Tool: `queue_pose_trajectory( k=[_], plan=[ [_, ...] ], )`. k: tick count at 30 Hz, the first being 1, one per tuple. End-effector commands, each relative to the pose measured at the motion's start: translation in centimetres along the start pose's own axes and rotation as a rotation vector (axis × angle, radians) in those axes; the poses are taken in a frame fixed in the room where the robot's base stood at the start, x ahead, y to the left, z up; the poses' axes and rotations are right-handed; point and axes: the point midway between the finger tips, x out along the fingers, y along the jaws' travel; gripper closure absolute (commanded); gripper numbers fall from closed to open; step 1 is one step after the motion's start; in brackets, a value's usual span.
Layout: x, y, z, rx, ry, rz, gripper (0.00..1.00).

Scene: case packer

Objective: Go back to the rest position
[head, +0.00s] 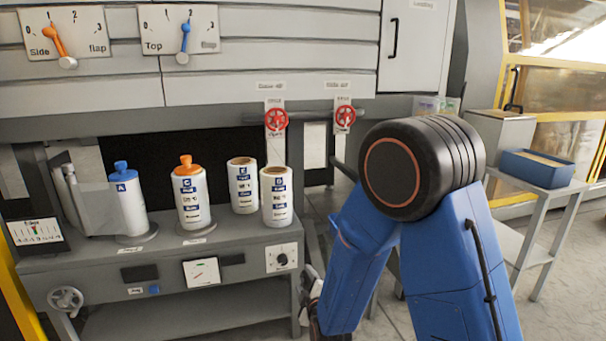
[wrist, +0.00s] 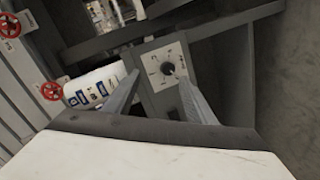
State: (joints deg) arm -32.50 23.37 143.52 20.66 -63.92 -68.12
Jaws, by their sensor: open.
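My gripper (wrist: 160,92) is open in the wrist view, its two fingers apart with nothing between them. Beyond the fingertips is a white plate with a black knob (wrist: 169,68); I cannot tell the exact distance. In the head view this knob (head: 282,260) is on the right front of the grey bench. My blue arm is folded at the right of the head view, with its lower end beside the bench's right edge. My gripper is mostly hidden behind the arm there.
The grey bench (head: 95,262) holds a blue-capped bottle (head: 127,205), an orange-capped bottle (head: 192,195) and two white canisters (head: 243,186). Red valve wheels (head: 275,120) are on the machine above. A blue bin (head: 537,168) sits on a side table at right. Some floor is clear between them.

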Motion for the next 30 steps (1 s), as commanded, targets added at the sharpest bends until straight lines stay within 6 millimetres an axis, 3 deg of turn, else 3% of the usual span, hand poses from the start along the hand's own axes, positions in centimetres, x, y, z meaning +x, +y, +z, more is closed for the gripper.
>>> queue_pose_trajectory(
  k=[1,14,23,30],
  plan=[
    [-0.3,1.3,0.3,0.039,-0.01,-0.014,0.5],
    [-5.6,8.2,3.0,0.365,-0.124,-0.195,0.5],
    [-11.8,12.0,5.2,0.564,-0.239,-0.295,0.5],
    [-18.1,14.2,7.2,0.709,-0.355,-0.354,0.5]
  ],
)
